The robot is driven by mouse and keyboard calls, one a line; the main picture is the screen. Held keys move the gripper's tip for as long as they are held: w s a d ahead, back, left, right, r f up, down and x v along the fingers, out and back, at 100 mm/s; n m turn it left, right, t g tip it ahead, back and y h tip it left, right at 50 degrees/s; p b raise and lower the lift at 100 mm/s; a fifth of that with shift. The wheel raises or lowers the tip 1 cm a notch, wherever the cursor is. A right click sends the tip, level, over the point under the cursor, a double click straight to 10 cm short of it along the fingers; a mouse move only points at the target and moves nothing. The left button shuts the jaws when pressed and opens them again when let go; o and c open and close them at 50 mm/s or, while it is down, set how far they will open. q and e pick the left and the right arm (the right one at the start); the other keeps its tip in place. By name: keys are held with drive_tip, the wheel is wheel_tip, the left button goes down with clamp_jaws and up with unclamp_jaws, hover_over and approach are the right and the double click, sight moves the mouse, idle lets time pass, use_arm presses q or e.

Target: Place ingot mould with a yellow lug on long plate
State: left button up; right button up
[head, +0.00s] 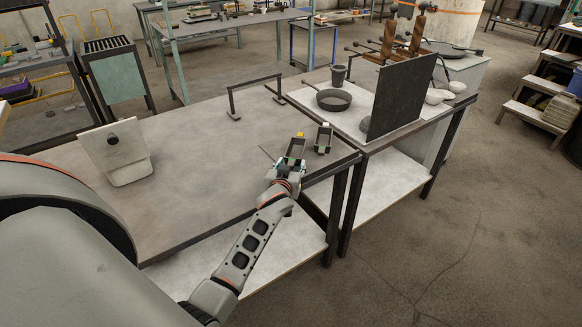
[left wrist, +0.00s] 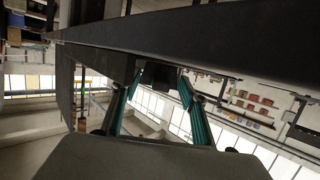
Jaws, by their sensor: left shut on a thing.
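A small dark ingot mould with a yellow lug (head: 297,147) is at the right end of the grey table. My left gripper (head: 287,168) is at its near end and is shut on it. In the left wrist view, the teal fingers of my left gripper (left wrist: 160,92) stand on both sides of a dark block, the held mould (left wrist: 160,74). A second dark mould (head: 323,140) with a pale lug stands just to the right, apart from the first. I cannot tell whether the held mould touches the table. I cannot make out the long plate for sure. My right gripper is out of view.
A pale sheet (head: 308,97) on the right-hand table bears a dark pan (head: 333,100), a dark cup (head: 338,76) and an upright dark panel (head: 400,95). A low bar frame (head: 255,84) stands behind. The middle of the grey table (head: 200,150) is clear.

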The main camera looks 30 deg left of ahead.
use_arm(q)
drive_tip(key=o, duration=1.2)
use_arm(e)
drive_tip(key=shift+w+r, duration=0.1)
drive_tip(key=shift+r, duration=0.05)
use_arm(q)
drive_tip(key=shift+s, duration=0.1)
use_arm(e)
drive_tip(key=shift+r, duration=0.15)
use_arm(q)
drive_tip(key=p+v, duration=0.1)
drive_tip(key=v, duration=1)
drive_tip(key=s+d+f+m+g+h, duration=0.1)
drive_tip(key=s+d+f+m+h, duration=0.2)
drive_tip(key=s+d+f, duration=0.2)
drive_tip(key=s+d+f+m+g+h, duration=0.1)
drive_tip(key=s+d+f+m+h, duration=0.1)
drive_tip(key=s+d+f, duration=0.4)
drive_tip(key=s+d+f+m+h, duration=0.3)
drive_tip(key=s+d+f, duration=0.3)
drive_tip(key=s, duration=0.7)
drive_tip(key=shift+d+f+m+g+h, duration=0.25)
drive_tip(key=shift+d+m+g, duration=0.2)
drive_tip(key=shift+d, duration=0.45)
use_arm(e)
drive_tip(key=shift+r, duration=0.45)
